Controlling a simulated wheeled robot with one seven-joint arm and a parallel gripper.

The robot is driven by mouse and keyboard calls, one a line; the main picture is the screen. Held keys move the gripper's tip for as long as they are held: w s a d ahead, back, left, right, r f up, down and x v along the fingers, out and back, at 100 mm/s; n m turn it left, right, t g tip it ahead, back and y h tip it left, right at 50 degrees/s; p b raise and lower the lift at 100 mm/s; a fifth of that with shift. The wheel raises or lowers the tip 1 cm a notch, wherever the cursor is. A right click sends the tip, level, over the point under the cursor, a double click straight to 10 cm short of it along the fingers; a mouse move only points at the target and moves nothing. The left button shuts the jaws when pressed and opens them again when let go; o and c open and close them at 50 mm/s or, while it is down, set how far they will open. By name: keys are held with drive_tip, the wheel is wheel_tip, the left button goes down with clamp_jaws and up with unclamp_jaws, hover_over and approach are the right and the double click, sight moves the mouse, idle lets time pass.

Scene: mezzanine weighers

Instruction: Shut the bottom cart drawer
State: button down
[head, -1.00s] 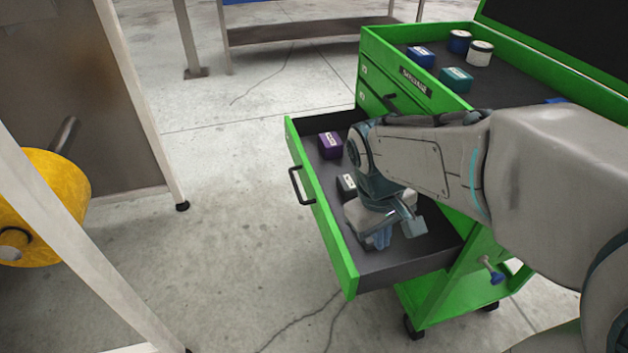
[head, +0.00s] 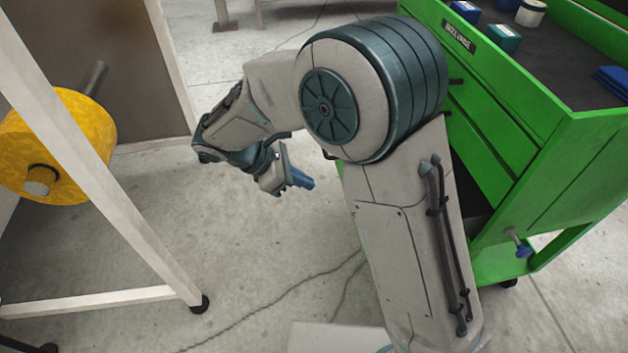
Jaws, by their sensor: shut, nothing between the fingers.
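The green cart (head: 490,150) stands at the right in the head view. Its bottom drawer is mostly hidden behind my arm. A thin green sliver at the arm's left edge looks like the drawer's front, out from the cart body, so the drawer appears open; how far I cannot tell. A dark gap (head: 468,188) shows under the closed upper drawer fronts. My gripper (head: 301,181), with blue fingertips, is shut and empty. It is in the air over the floor, left of the sliver and outside the drawer, seemingly not touching it.
Small boxes and a white-topped can (head: 530,13) lie in the cart's top tray. A blue knob (head: 523,251) sticks out low on the cart. At the left is a pale wheeled frame (head: 110,200) with a yellow spool (head: 75,130).

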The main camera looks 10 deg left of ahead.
drive_tip(key=w+d+f+b, duration=0.2)
drive_tip(key=d+f, duration=0.3)
drive_tip(key=d, duration=0.4)
drive_tip(key=shift+w+d+f+b, duration=0.15)
drive_tip(key=shift+w+f+b, duration=0.1)
drive_tip(key=shift+w+b, duration=0.1)
